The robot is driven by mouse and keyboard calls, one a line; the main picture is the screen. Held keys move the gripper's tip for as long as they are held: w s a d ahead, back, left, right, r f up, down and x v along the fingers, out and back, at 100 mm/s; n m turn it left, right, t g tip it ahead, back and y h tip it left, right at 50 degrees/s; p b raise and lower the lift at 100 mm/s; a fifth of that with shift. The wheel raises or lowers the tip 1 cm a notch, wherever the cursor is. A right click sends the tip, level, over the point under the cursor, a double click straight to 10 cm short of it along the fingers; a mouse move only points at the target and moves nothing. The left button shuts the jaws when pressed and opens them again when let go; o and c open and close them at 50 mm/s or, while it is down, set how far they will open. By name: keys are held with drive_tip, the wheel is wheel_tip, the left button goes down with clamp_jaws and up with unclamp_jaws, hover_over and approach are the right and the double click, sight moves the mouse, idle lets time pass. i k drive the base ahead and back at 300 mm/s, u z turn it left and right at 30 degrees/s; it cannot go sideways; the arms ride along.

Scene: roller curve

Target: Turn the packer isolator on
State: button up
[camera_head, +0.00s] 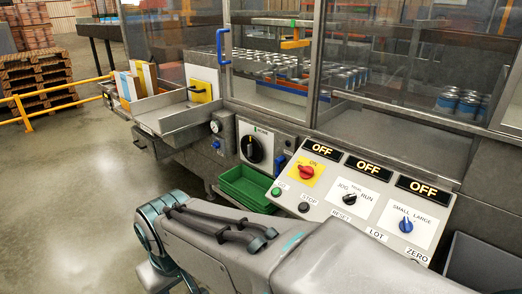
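A sloped control panel (329,206) stands at the right. On it a red rotary knob (306,172) sits on a yellow plate marked ON, and a lit OFF display (322,151) is above it. A large black rotary knob (253,149) is on the grey machine front to the left. Another yellow plate with a dark handle (201,91) is farther back left. No readable label tells me which one is the packer isolator. My arm crosses the lower foreground and hides the panel's lower edge. My gripper is not in view.
The panel also has a black JOG/RUN knob (349,198), a blue SMALL/LARGE knob (406,225), and push buttons. Two more displays read OFF. A green bin (247,186) lies beside the panel. A metal chute (178,112) sticks out at left. Clear floor (70,190) lies left.

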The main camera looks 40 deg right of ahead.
sight(306, 172)
drive_tip(key=z, duration=0.7)
drive_tip(key=i, duration=0.85)
drive_tip(key=z, duration=1.25)
drive_tip(key=i, duration=0.35)
drive_tip(key=z, duration=0.35)
